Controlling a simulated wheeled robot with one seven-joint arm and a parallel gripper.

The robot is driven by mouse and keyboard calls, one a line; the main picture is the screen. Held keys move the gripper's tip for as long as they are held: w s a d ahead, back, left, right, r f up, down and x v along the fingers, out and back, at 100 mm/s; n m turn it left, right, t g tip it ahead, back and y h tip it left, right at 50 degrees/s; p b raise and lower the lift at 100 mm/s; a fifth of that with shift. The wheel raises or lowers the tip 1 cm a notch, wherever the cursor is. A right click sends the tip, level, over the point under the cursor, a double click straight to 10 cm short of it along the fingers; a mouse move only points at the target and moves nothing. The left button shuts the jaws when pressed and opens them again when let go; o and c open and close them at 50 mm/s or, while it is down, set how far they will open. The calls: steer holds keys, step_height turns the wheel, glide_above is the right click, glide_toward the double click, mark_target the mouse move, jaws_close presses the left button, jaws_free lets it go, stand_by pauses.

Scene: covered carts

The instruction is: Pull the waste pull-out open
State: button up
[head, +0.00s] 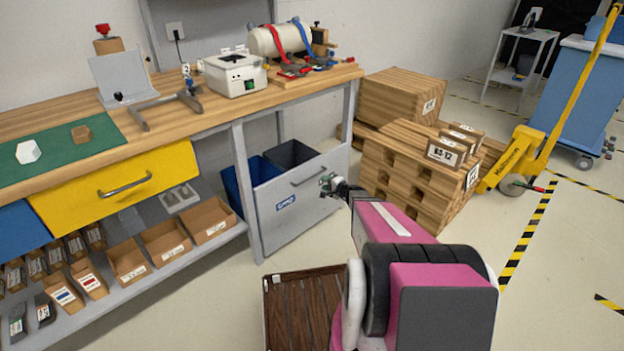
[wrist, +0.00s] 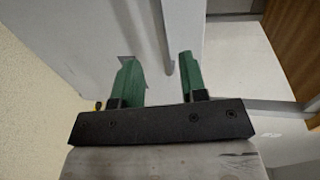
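The waste pull-out (head: 300,208) is a grey front panel under the right end of the workbench, with a blue label and a slanting bar handle (head: 308,177). A blue bin (head: 237,188) and a dark grey bin (head: 292,153) show behind its top edge. I cannot tell whether it stands slightly out. My gripper (head: 326,183) is at the right end of the handle. In the wrist view its two green fingers (wrist: 156,60) are apart. A grey bar, seemingly the handle (wrist: 160,35), runs between them, nearer the right finger. Contact is unclear.
Stacked wooden crates (head: 410,170) stand close to the right of the pull-out and my arm. A yellow drawer (head: 112,190) and a shelf of cardboard bins (head: 165,240) are left. A brown slatted object (head: 305,315) lies low in front.

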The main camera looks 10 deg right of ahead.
mark_target(312, 177)
steer(key=x, duration=0.9)
steer(key=shift+w+a, duration=0.2)
steer(key=shift+w, duration=0.1)
jaws_close()
